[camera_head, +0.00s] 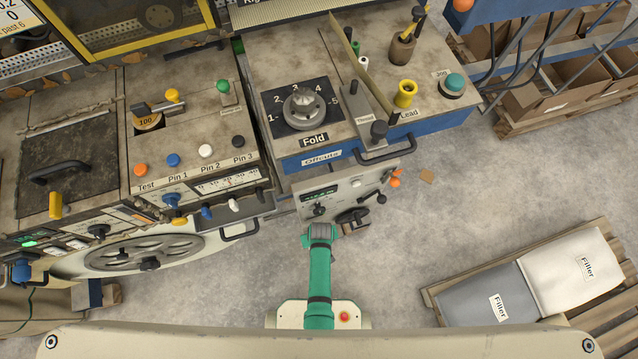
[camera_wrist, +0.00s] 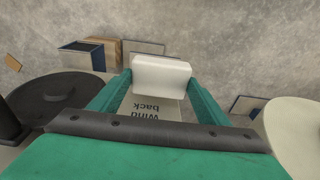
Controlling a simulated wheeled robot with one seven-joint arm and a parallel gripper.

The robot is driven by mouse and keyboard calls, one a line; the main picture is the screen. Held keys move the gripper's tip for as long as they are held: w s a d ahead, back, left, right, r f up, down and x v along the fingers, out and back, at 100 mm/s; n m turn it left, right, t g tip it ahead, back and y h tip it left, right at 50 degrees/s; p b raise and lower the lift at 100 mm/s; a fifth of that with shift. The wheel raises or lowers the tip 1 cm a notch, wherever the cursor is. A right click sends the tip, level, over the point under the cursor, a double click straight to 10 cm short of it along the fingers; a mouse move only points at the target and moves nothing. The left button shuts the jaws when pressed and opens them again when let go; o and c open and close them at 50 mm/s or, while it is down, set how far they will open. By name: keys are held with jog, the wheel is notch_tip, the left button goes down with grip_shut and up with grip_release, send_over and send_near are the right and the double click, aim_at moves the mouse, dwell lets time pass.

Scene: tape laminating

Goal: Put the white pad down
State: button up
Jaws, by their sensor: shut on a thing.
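In the wrist view the white pad (camera_wrist: 162,76) is a small pale block between the two green fingers of my gripper (camera_wrist: 160,84). My gripper is shut on it. A pale surface with the words "Wind back" (camera_wrist: 155,107) shows just below the pad, seen upside down; I cannot tell whether the pad touches anything. In the head view my green arm (camera_head: 319,285) reaches forward to the front of the grey control box below the "Offcuts" label (camera_head: 322,158). The pad and the fingertips are hidden there.
A dark round wheel (camera_wrist: 62,102) lies left of my gripper in the wrist view. A control box (camera_head: 345,190) with a dark handwheel (camera_head: 352,216) stands ahead of my arm. A pallet (camera_head: 440,297) with filler bags is at right. Bare floor lies between.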

jog(key=shift+w+d+f, duration=0.2)
jog(key=shift+w+f, duration=0.8)
jog(key=shift+f, duration=0.15)
jog(key=shift+w+f, duration=0.15)
jog(key=shift+f, duration=0.7)
jog(key=shift+w+f, duration=0.15)
jog(key=shift+f, duration=0.7)
jog(key=o, duration=0.9)
jog(key=shift+f, duration=0.1)
jog(key=r, duration=0.6)
jog(key=s+r, duration=0.1)
jog(key=r, duration=0.3)
jog(key=shift+s+d+r, duration=0.1)
jog(key=shift+d, duration=0.15)
jog(key=s+r+m+t, duration=0.1)
jog(key=s+r+t, duration=0.3)
jog(key=r, duration=1.1)
jog(key=s+r+m+t, duration=0.1)
jog(key=s+r+t, duration=0.4)
jog(key=r, duration=1)
jog(key=s+r+m+t, duration=0.1)
jog(key=s+r+t, duration=0.4)
jog(key=r, duration=1)
jog(key=shift+a+r+m, duration=0.1)
jog(key=shift+a+m, duration=0.05)
jog(key=shift+m, duration=0.15)
